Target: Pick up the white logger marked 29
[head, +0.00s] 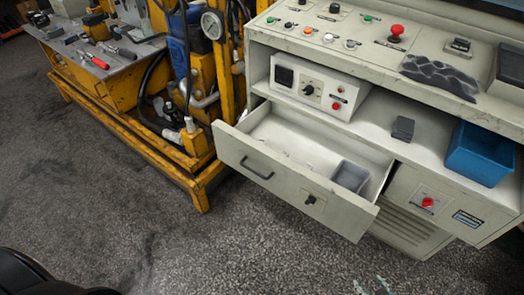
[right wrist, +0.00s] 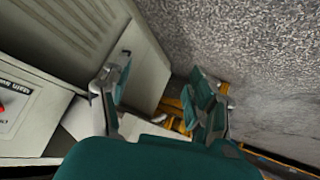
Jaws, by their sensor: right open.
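I cannot make out a white logger marked 29 in either view. The pulled-out drawer (head: 262,172) of the pale cabinet has a small grey bin (head: 349,176) in its front right part. Small pale shapes on the drawer floor are too faint to identify. My right gripper (head: 375,288) barely shows at the bottom edge of the head view. In the right wrist view its two teal and grey fingers (right wrist: 162,92) are spread apart with nothing between them. My left gripper is not in view.
On the cabinet shelf stand a white control box (head: 318,85), a small dark grey block (head: 403,128) and a blue bin (head: 480,153). A yellow-framed machine (head: 185,165) stands left of the drawer. The grey floor (head: 230,245) before the drawer is clear.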

